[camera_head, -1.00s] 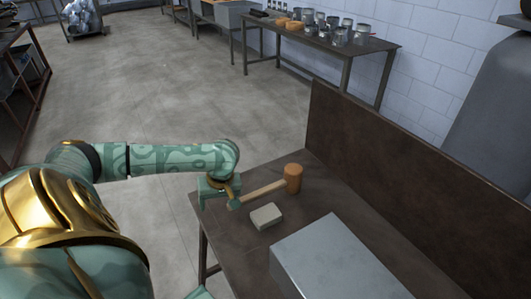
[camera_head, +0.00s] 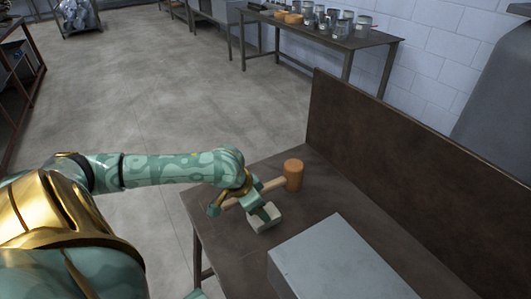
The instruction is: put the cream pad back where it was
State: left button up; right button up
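The cream pad (camera_head: 268,224) is a small pale block lying on the brown workbench (camera_head: 310,190), near its left end. It is partly covered by my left gripper (camera_head: 240,211), whose arm comes in from the left. The gripper's two fingers are spread apart, so it is open. The right finger is over the pad and the left finger is out to the pad's left. I cannot tell whether the finger touches the pad. My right gripper is not in view.
A mallet with an orange head (camera_head: 293,175) lies just behind the pad, its handle partly hidden by my gripper. A grey metal box (camera_head: 340,262) stands to the right. A brown upright panel (camera_head: 400,150) edges the bench's back. A far table (camera_head: 320,35) holds several metal cans.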

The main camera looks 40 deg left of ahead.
pick_arm(q)
jog(key=shift+w+f, duration=0.25)
jog(key=shift+f, duration=0.45)
jog(key=b+x, duration=0.2)
jog(key=x, duration=0.1)
jog(key=b+x, duration=0.1)
jog(key=shift+s+a+f, duration=0.1)
jog(key=shift+s+f, duration=0.05)
jog(key=shift+f, duration=0.35)
jog(key=shift+w+f, duration=0.2)
jog(key=shift+r, duration=0.2)
jog(key=c, duration=0.8)
jog(key=shift+c, duration=0.2)
